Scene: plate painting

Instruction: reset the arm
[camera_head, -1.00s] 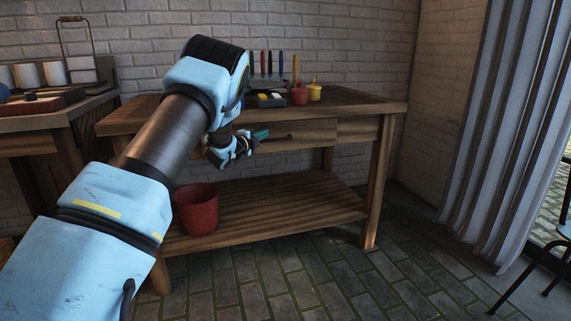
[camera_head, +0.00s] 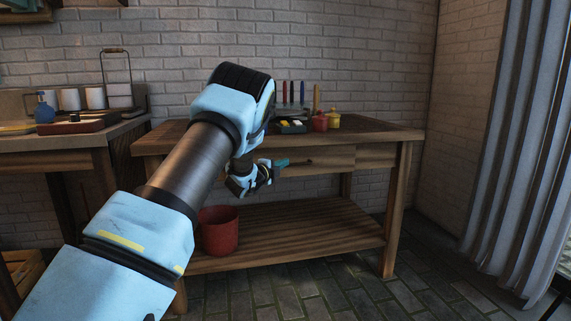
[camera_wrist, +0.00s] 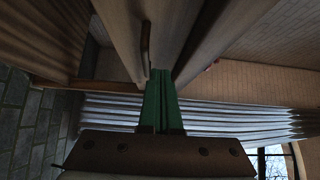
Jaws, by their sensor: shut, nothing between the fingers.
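My gripper (camera_head: 284,163) hangs in front of the wooden workbench (camera_head: 368,132), just below the level of its top. Its teal-green fingers point right in the head view. In the wrist view the two green fingers (camera_wrist: 160,75) lie side by side, shut with nothing between them. My pale blue arm crosses the left half of the head view and hides part of the bench. A drawer front (camera_head: 330,158) with a dark handle is behind the fingertips. The wrist view shows a handle (camera_wrist: 145,42) near the fingertips; whether they touch it, I cannot tell.
On the bench stand a red pot (camera_head: 320,122), a yellow pot (camera_head: 334,121), a dark paint tray (camera_head: 291,127) and several upright tools. A red bucket (camera_head: 219,232) sits on the lower shelf. A second table (camera_head: 70,141) is at left. The floor at front right is clear.

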